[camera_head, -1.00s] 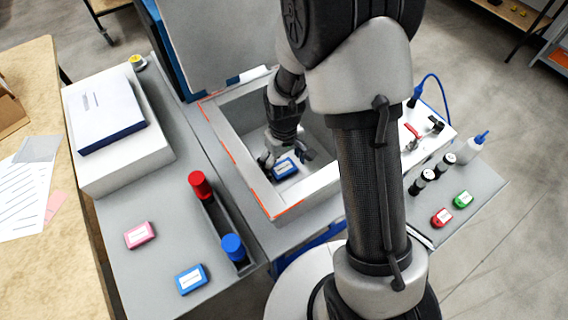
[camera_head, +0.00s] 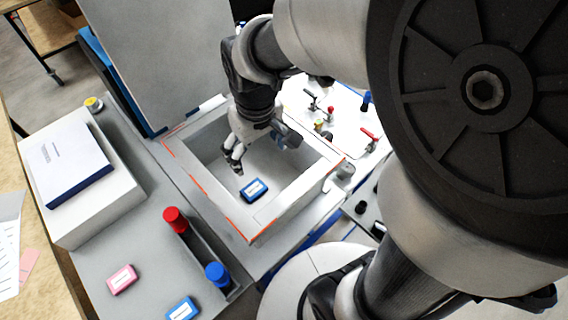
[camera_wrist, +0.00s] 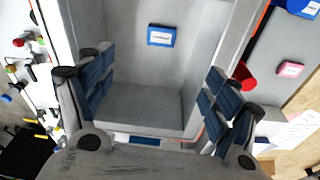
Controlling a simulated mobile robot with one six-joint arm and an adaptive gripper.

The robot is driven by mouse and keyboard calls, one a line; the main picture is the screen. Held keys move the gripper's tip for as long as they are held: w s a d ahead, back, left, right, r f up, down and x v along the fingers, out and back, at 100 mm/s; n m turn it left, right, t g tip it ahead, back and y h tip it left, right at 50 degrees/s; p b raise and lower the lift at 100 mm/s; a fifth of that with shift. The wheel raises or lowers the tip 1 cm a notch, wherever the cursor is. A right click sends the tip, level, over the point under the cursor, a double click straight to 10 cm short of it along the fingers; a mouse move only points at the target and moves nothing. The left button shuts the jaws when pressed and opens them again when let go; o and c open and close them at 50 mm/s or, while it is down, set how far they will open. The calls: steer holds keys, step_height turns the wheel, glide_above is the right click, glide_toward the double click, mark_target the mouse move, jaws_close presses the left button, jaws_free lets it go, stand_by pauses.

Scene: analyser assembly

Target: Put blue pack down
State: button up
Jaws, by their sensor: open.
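A blue pack (camera_head: 253,188) with a white label lies on the floor of the grey open box (camera_head: 293,187), near its front corner. It also shows in the wrist view (camera_wrist: 161,36), flat and apart from my fingers. Another blue pack (camera_head: 182,309) lies outside the box on the grey bench top, at the lower left. My gripper (camera_head: 262,150) is open and empty, over the back part of the box. In the wrist view its two blue-padded fingers (camera_wrist: 152,98) stand wide apart, with nothing between them.
A raised lid (camera_head: 160,60) stands behind the box. A red-capped (camera_head: 175,218) and a blue-capped bottle (camera_head: 218,273) sit in a slot to the left, near a pink pack (camera_head: 122,279). Valves (camera_head: 325,110) stand at the right. My arm hides much of the right side.

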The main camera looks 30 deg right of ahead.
steer(key=s+r+m+t, duration=0.1)
steer(key=s+r, duration=0.3)
steer(key=s, duration=0.3)
steer(key=s+d+r+m+t, duration=0.1)
steer(key=s+r, duration=0.4)
steer(key=s, duration=0.2)
steer(key=shift+d+t, duration=0.15)
steer(key=shift+t, duration=0.25)
steer(key=shift+w, duration=0.1)
